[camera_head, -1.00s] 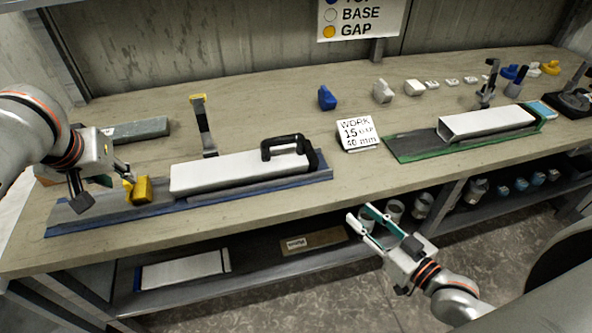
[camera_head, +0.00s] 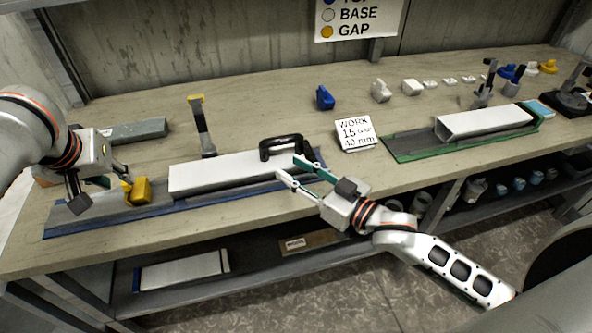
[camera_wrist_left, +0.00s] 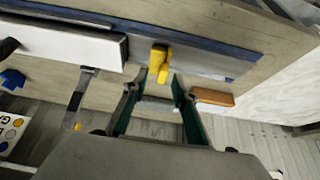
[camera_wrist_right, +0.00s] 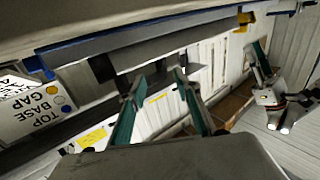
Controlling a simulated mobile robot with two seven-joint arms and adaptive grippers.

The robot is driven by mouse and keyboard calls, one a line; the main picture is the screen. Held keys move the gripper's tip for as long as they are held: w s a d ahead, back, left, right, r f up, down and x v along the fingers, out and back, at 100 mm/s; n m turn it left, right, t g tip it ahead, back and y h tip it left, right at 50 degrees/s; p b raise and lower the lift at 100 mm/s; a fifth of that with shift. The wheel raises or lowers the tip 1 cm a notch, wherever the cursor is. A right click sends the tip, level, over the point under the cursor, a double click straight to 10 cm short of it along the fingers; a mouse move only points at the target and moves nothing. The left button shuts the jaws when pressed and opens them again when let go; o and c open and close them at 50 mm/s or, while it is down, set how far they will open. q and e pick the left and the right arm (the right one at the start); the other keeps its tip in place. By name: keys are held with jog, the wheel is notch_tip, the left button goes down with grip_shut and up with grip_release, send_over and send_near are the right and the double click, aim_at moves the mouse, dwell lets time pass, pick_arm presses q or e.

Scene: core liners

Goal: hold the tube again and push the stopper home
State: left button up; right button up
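The white square tube (camera_head: 215,175) lies along a blue-edged tray (camera_head: 85,222) on the bench. A black handle (camera_head: 281,140) stands at its right end. The yellow stopper (camera_head: 142,190) sits on the tray left of the tube, with a gap between them. My left gripper (camera_head: 124,180) is open, close behind the stopper on its left. In the left wrist view the stopper (camera_wrist_left: 160,62) shows just past its parted, empty fingertips. My right gripper (camera_head: 289,168) is open over the tube's right end, near the handle. In the right wrist view its fingers (camera_wrist_right: 160,82) are apart; contact cannot be told.
An upright clamp (camera_head: 201,125) stands behind the tube. A work card (camera_head: 356,134), a blue block (camera_head: 325,97) and a green-edged tray (camera_head: 405,150) with another tube (camera_head: 485,122) lie to the right. A grey bar (camera_head: 140,129) lies at the back left.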

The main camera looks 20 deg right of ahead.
aim_at(267, 154)
jog(key=shift+x, duration=3.85)
grip_shut()
pick_arm(q)
jog(key=shift+o, duration=0.5)
jog(key=shift+w+r+g, duration=0.6)
jog(key=shift+w+r, duration=0.05)
jog(key=shift+r, duration=1.8)
jog(key=shift+a+x, duration=0.15)
jog(key=shift+x, duration=1.8)
jog(key=shift+a+x, duration=0.2)
jog(key=shift+x, duration=1.8)
jog(key=shift+a+x, duration=0.15)
jog(key=shift+x, duration=1.8)
